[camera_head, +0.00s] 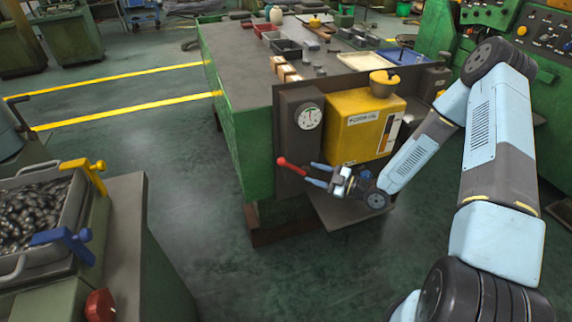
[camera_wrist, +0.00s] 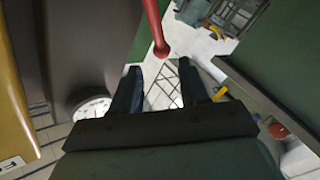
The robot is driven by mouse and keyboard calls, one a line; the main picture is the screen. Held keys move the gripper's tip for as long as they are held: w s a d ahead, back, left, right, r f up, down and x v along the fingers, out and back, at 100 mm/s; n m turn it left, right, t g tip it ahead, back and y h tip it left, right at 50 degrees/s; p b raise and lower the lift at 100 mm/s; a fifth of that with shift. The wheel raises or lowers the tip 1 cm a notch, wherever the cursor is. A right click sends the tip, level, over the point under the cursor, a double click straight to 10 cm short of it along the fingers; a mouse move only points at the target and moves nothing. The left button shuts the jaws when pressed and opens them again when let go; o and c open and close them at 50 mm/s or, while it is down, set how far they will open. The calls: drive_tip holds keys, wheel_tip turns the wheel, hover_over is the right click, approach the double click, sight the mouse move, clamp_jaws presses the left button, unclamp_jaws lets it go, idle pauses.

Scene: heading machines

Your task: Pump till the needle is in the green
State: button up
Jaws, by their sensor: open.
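The pump is a yellow box (camera_head: 358,122) on the side of the green bench, with a labelled front. A round white gauge (camera_head: 309,116) sits on the dark plate left of it; its needle and any green zone are too small to read. It also shows partly hidden in the wrist view (camera_wrist: 92,107). The red-tipped lever (camera_head: 292,165) sticks out to the left below the gauge. My gripper (camera_head: 317,174) is open and empty beside the lever. In the wrist view the red lever's round end (camera_wrist: 161,49) shows just beyond and between the fingertips (camera_wrist: 160,67), apart from them.
The green bench (camera_head: 241,130) holds small trays and blocks. A bin of dark metal parts (camera_head: 45,215) with yellow and blue handles stands at lower left, near a red knob (camera_head: 100,305). The green floor (camera_head: 225,250) between it and the bench is clear.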

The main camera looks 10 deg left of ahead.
sight(288, 165)
drive_tip(key=x, duration=1.1)
drive_tip(key=shift+w+a, duration=0.1)
drive_tip(key=shift+a, duration=0.1)
drive_tip(key=shift+c, duration=0.4)
clamp_jaws()
